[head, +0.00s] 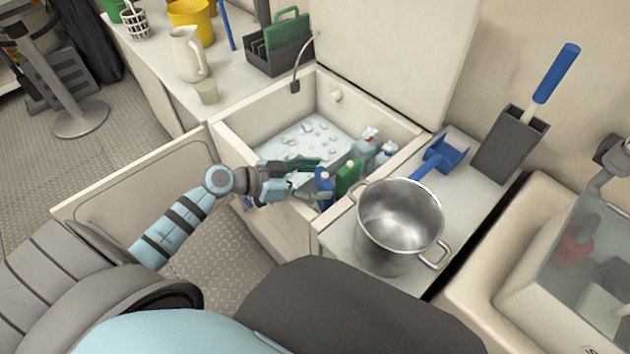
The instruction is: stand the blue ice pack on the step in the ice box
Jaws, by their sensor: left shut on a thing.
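The ice box (232,139) is an open cream bin with pale ice inside. The blue ice pack (325,184) shows as a small upright blue shape at its near right side, partly hidden by a finger. My left gripper (318,180) reaches over the near wall from the left and is shut on the ice pack. I cannot tell whether the pack touches a step, as the step beneath is hidden. A green item (347,179) stands close to the right of the pack. My right gripper is not in view.
Bottles (368,149) stand behind the green item. A steel pot (400,222) sits on the counter to the right, near a blue-handled scoop (446,153). The raised lid (385,60) stands behind the box. A jug (188,55) and cup (206,92) are at the back left.

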